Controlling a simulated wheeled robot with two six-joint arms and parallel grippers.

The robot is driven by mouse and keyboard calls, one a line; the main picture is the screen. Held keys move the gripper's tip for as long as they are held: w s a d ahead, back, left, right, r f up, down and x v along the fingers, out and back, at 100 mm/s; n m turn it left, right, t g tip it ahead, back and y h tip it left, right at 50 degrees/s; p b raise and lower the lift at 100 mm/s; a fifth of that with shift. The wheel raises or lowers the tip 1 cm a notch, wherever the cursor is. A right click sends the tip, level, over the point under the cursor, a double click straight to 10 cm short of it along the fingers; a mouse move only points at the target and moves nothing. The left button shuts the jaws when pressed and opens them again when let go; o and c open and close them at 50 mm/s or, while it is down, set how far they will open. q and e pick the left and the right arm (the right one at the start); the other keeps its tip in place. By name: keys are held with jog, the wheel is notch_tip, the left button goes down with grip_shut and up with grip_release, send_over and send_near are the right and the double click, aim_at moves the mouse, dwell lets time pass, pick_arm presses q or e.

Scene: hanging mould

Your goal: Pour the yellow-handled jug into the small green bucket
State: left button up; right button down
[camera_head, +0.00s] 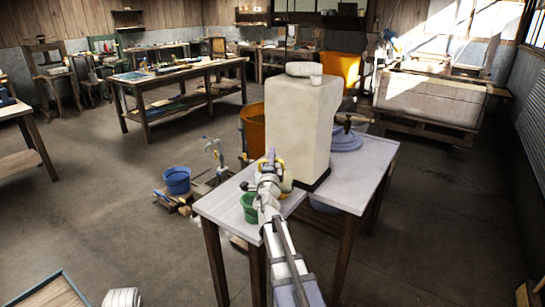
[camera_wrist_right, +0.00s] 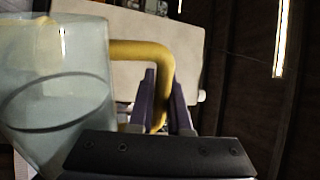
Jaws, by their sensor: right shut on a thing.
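The jug (camera_wrist_right: 55,85) is pale and translucent, with a yellow handle (camera_wrist_right: 145,50). It fills the left of the right wrist view, and a dark curved line shows in its body. My right gripper (camera_wrist_right: 164,98) is shut on the handle. In the head view my right gripper (camera_head: 269,168) is over the near part of the table and hides most of the jug. The small green bucket (camera_head: 248,208) stands on the table just left of and below the gripper, partly covered by my arm. I cannot tell the jug's tilt. My left gripper is out of view.
An orange bin (camera_head: 252,130) and a blue bucket (camera_head: 177,180) stand left. The floor at left is mostly clear.

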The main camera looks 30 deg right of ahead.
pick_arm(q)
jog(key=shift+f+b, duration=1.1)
pick_arm(e)
jog(key=s+d+f+m+g, duration=0.2)
jog(key=s+d+f+m, duration=0.1)
jog(key=m, duration=0.8)
jog(key=s+d+f+m+g+h, duration=0.1)
jog(key=s+d+f+m+g, duration=0.1)
jog(key=d+m, duration=0.4)
jog(key=shift+s+f+m+g+h, duration=0.3)
jog(key=shift+s+f+m, duration=0.75)
jog(key=shift+m, duration=1.45)
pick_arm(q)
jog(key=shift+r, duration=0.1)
pick_arm(e)
jog(key=shift+s+r, duration=0.2)
jog(key=shift+r, duration=0.2)
pick_arm(q)
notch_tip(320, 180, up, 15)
jog(key=p, duration=1.5)
pick_arm(e)
notch_tip(320, 180, up, 15)
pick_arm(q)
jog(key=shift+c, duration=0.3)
